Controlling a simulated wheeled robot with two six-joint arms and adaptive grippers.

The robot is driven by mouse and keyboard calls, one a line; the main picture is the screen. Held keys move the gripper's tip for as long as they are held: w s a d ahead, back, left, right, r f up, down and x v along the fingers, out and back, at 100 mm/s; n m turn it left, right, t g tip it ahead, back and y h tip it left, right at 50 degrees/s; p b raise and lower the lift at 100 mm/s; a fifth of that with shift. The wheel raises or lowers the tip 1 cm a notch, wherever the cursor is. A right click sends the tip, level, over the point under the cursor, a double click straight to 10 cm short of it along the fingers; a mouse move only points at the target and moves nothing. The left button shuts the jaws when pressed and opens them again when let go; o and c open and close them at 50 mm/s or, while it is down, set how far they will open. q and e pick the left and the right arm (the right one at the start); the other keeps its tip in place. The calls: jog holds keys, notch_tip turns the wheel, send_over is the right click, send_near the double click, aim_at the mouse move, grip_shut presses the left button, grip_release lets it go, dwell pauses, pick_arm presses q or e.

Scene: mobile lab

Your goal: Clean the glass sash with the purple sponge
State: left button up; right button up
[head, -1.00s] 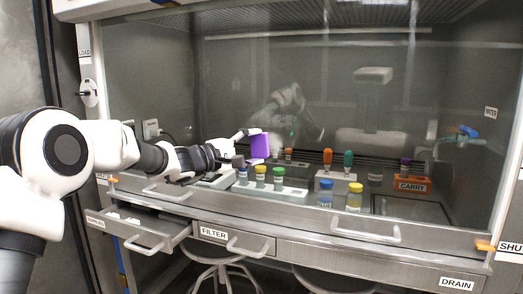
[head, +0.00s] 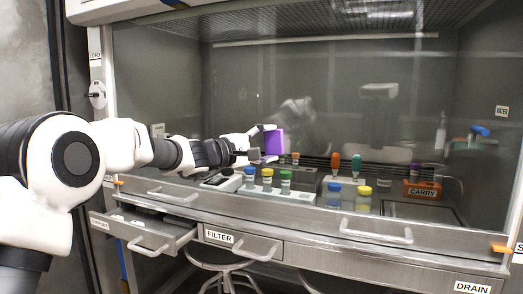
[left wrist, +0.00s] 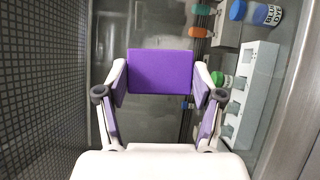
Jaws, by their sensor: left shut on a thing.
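My left gripper (head: 262,144) is shut on the purple sponge (head: 275,142), a flat block held upright. In the left wrist view the sponge (left wrist: 160,70) sits squarely between the two fingers of the left gripper (left wrist: 160,84). The glass sash (head: 330,95) is the large clear pane across the fume hood front, with faint reflections of me in it. The sponge is at the sash's lower left-middle. I cannot tell whether it touches the glass. My right gripper is not in view.
An open drawer (head: 145,228) juts out below my left arm.

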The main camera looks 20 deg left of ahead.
aim_at(304, 143)
pick_arm(q)
jog(key=d+b, duration=0.1)
jog(key=d, duration=0.1)
jog(key=d+b, duration=0.1)
jog(key=shift+s+f+b, duration=0.15)
jog(key=shift+f+b, duration=0.1)
jog(key=shift+b, duration=0.05)
jog(key=shift+d+r, duration=0.15)
jog(key=shift+d, duration=0.2)
jog(key=shift+d+b, duration=0.2)
jog(key=shift+b, duration=0.2)
jog(key=d+b, duration=0.2)
jog(key=shift+s+d, duration=0.2)
jog(key=shift+d, duration=0.3)
jog(key=shift+w+a+r, duration=0.1)
jog(key=shift+a+r, duration=0.05)
jog(key=shift+a, duration=0.1)
jog(key=shift+w+a, duration=0.15)
jog(key=shift+a, duration=1.75)
jog(key=a, duration=0.6)
jog(key=shift+w+a, duration=0.25)
